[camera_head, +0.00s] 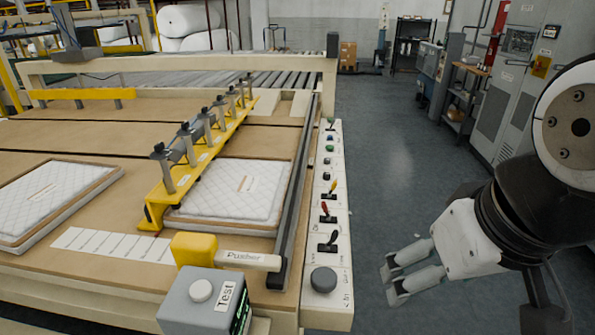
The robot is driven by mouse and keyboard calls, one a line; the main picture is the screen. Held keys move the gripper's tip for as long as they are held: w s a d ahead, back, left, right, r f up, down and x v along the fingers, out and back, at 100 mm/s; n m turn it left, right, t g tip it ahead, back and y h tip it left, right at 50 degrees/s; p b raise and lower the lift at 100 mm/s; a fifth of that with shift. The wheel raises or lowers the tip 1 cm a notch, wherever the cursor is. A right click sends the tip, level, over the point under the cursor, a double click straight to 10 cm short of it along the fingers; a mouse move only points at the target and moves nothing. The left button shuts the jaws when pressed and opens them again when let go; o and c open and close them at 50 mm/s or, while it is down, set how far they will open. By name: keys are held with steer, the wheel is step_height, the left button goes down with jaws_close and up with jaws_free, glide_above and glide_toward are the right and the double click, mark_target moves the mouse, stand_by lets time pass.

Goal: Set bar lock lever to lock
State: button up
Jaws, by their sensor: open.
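A cream control panel (318,272) runs along the right edge of the table. It carries a black-handled lever (329,241), a red-handled lever (325,210), a yellow-handled lever (333,188) and a green-topped control (331,123) at the far end. The labels are too small to read, so I cannot tell which is the bar lock lever or its setting. A yellow bar (190,172) with several upright posts crosses the table. My gripper (393,284) is open and empty, over the floor to the right of the panel, apart from all the levers.
A black knob (323,280) sits at the panel's near end. A grey box marked Test (203,300) and a yellow-ended Pusher arm (245,259) are at the near table edge. Quilted pads (235,190) lie on the table. Grey cabinets (508,75) stand at right; the floor (385,150) between is clear.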

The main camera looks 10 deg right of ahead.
steer(key=shift+w, duration=0.1)
steer(key=c, duration=0.4)
steer(key=shift+w+f, duration=0.2)
steer(key=shift+f, duration=0.05)
steer(key=c, duration=0.5)
steer(key=shift+w+f+m+g+y+b, duration=0.15)
steer(key=shift+w+f+m+g+b, duration=0.15)
steer(key=shift+w+f+m+b, duration=0.25)
steer(key=shift+w+f+m+g+y+b, duration=0.15)
steer(key=shift+w+f+m+g+b, duration=0.25)
steer(key=shift+w+b, duration=0.3)
jaws_close()
steer(key=w+d+f+m+g+y+b, duration=0.1)
steer(key=w+f+m+g+y+b, duration=0.15)
steer(key=w+f+m+b, duration=0.4)
steer(key=w+d+f+m+g+y+b, duration=0.1)
steer(key=w+d+f+m+y+b, duration=0.15)
steer(key=w, duration=0.65)
steer(key=w+d+f+m+t+y+b, duration=0.3)
steer(key=w+d+f+m+y+b, duration=0.3)
steer(key=w+d+f, duration=0.6)
step_height(320, 180, down, 4)
steer(key=w+m+b, duration=0.2)
steer(key=m, duration=0.1)
steer(key=shift+d+r+m+y+b, duration=0.25)
steer(key=shift+m+y+b, duration=0.1)
steer(key=shift+y, duration=0.05)
steer(key=shift+t, duration=0.25)
